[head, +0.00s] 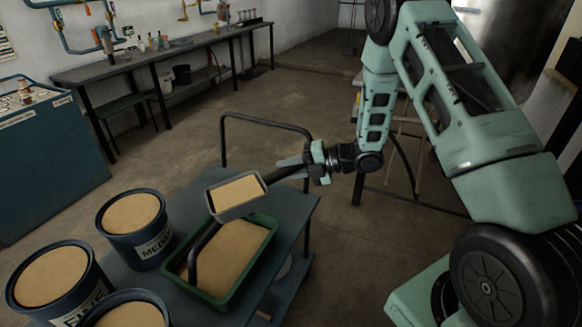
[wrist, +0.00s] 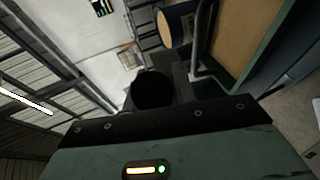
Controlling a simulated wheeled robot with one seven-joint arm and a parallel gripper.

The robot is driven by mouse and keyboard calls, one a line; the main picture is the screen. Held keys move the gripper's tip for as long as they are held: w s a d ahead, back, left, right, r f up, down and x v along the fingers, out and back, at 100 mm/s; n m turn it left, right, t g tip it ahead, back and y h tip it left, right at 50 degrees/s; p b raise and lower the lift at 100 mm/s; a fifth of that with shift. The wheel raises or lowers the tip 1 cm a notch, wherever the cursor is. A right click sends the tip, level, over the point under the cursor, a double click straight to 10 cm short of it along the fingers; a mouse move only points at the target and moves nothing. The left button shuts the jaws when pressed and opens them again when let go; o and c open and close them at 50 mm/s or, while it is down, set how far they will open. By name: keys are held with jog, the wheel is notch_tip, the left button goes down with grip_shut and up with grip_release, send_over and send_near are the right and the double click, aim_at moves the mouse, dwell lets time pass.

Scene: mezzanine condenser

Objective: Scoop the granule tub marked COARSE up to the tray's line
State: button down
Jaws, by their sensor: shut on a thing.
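My gripper (head: 306,165) is shut on the dark handle of a scoop (head: 213,202). The scoop's grey pan is full of tan granules and hangs above the far left part of a green tray (head: 274,222), looking close to level. The tray holds a broad tan layer; its line cannot be made out. A tub marked MEDIUM (head: 150,246), its label partly cut off, and a tub marked FINE (head: 90,300) hold tan granules. A third tub (head: 160,300) is cut off at the bottom edge, its label out of sight. The wrist view shows the tray's rim (wrist: 208,38).
The tray and tubs stand on a dark blue cart (head: 298,205) with a raised rail (head: 262,122) behind. A dark curved bar (head: 195,258) crosses over the tray's left side. A bench (head: 165,52) stands at the back wall, a blue cabinet (head: 50,165) at left. Floor beyond the cart is clear.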

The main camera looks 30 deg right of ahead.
jog(key=shift+a+r+n+g+h+p, duration=0.2)
jog(key=shift+a+r+h+p, duration=0.25)
jog(key=shift+r+p, duration=0.6)
jog(key=shift+a+r+n+g+h+p, duration=0.15)
jog(key=shift+a+r+h+p, duration=0.35)
jog(key=shift+p, duration=0.75)
jog(key=shift+a+r+n+g+h+p, duration=0.1)
jog(key=shift+a+r+n+h+p, duration=0.25)
jog(key=shift+r+p, duration=0.8)
jog(key=a+r+n+g+h+p, duration=0.1)
jog(key=a+r+n+h+p, duration=0.1)
jog(key=a+r+h+p, duration=0.3)
jog(key=shift+w+a+r+h, duration=0.65)
jog(key=shift+a+h, duration=0.85)
jog(key=shift+a, duration=1.6)
jog(key=shift+s+r, duration=0.15)
jog(key=shift+s, duration=0.05)
